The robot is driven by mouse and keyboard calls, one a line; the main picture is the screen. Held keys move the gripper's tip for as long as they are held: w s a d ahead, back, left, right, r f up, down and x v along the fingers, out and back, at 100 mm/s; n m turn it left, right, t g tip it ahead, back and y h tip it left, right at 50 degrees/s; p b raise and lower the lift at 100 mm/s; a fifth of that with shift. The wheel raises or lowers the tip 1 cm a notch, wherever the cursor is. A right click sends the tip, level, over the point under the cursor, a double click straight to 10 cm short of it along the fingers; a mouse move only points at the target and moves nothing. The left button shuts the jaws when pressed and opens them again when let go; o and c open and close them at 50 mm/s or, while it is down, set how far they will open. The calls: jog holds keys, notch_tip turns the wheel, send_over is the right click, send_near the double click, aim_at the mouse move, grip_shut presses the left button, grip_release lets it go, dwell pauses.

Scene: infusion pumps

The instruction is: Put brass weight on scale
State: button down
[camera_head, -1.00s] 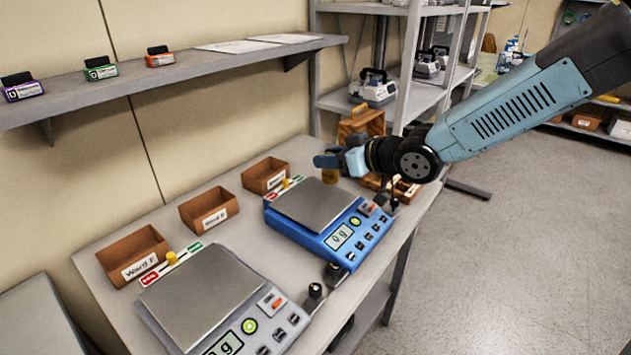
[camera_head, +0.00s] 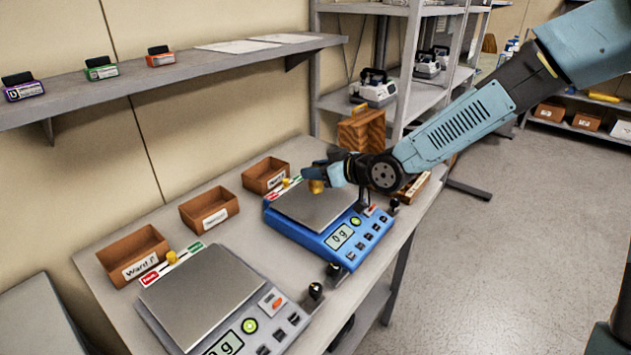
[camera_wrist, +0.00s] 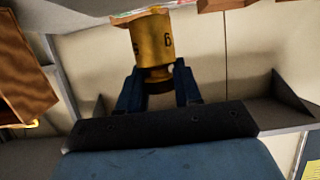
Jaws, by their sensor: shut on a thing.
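My gripper (camera_head: 314,177) is shut on the brass weight (camera_head: 316,186), a small gold cylinder, and holds it over the blue scale. In the wrist view the brass weight (camera_wrist: 152,40) sits between my two blue fingers, with dark marks on its side. The blue scale (camera_head: 335,236) has a grey metal pan (camera_head: 310,210) and its display reads 0 g. The weight appears just above the far part of the pan; I cannot tell any gap exactly. A second, grey scale (camera_head: 205,290) stands nearer at the left, its pan empty.
Three brown bins (camera_head: 208,210) line the wall side of the table (camera_head: 165,225). Small black-topped knobs (camera_head: 316,291) stand near the scales' right side. A wooden box (camera_head: 362,130) stands behind my gripper. A wall shelf (camera_head: 200,75) hangs above at the left.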

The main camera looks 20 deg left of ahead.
jog(key=shift+w+a+f, duration=0.1)
jog(key=shift+a+f, duration=0.1)
jog(key=shift+f, duration=1.5)
jog(key=c, duration=0.8)
grip_release()
jog(key=shift+f, duration=0.1)
jog(key=shift+d+r, duration=0.25)
jog(key=shift+d, duration=0.15)
jog(key=shift+v, duration=5.65)
